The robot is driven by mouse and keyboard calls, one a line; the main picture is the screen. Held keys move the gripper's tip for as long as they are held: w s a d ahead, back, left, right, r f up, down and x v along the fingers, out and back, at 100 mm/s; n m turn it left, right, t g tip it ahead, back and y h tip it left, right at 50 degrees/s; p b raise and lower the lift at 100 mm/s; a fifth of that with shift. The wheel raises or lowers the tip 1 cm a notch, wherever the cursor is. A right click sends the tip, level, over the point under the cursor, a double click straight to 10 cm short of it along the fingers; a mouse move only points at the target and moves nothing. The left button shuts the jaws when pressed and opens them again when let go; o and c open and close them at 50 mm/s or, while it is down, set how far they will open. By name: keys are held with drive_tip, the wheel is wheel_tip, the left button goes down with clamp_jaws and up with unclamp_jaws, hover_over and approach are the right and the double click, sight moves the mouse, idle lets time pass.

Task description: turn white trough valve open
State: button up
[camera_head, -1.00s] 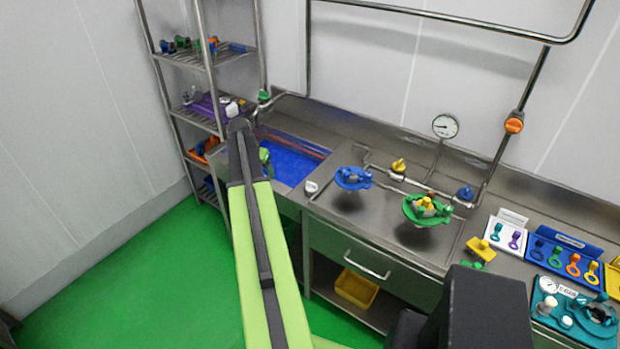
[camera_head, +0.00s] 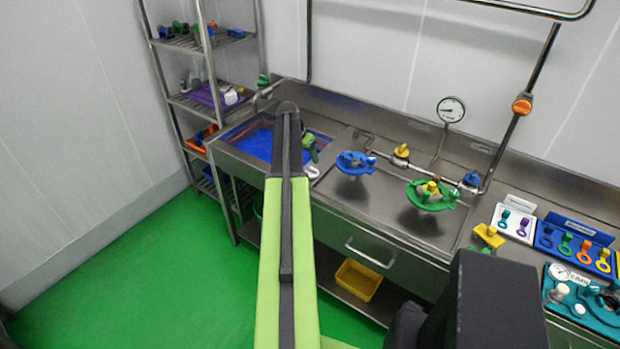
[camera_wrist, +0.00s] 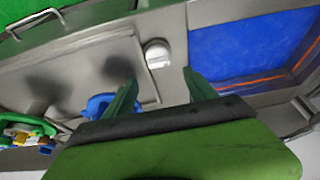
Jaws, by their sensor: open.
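The white trough valve (camera_head: 311,172) is a small white knob on the steel counter, just right of the blue-floored trough (camera_head: 228,136). It also shows in the wrist view (camera_wrist: 157,53), beyond the fingertips and roughly between their lines. My gripper (camera_head: 309,148) is over the trough's right side in the head view, close to the valve and partly hidden by my arm. In the wrist view its two green fingers (camera_wrist: 162,90) are apart with nothing between them. The valve appears apart from both fingers.
A blue handwheel (camera_head: 356,162) and a green handwheel (camera_head: 432,195) stand on the counter to the right. A pipe with a yellow valve (camera_head: 401,151) runs behind them. A shelf rack (camera_head: 208,100) stands at the left. The green floor in front is clear.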

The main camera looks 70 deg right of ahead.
sight(311, 168)
drive_tip(key=b+x, duration=0.7)
drive_tip(key=x, duration=0.2)
drive_tip(key=shift+d, duration=0.1)
drive_tip(key=shift+r, duration=0.1)
drive_tip(key=shift+c, duration=0.5)
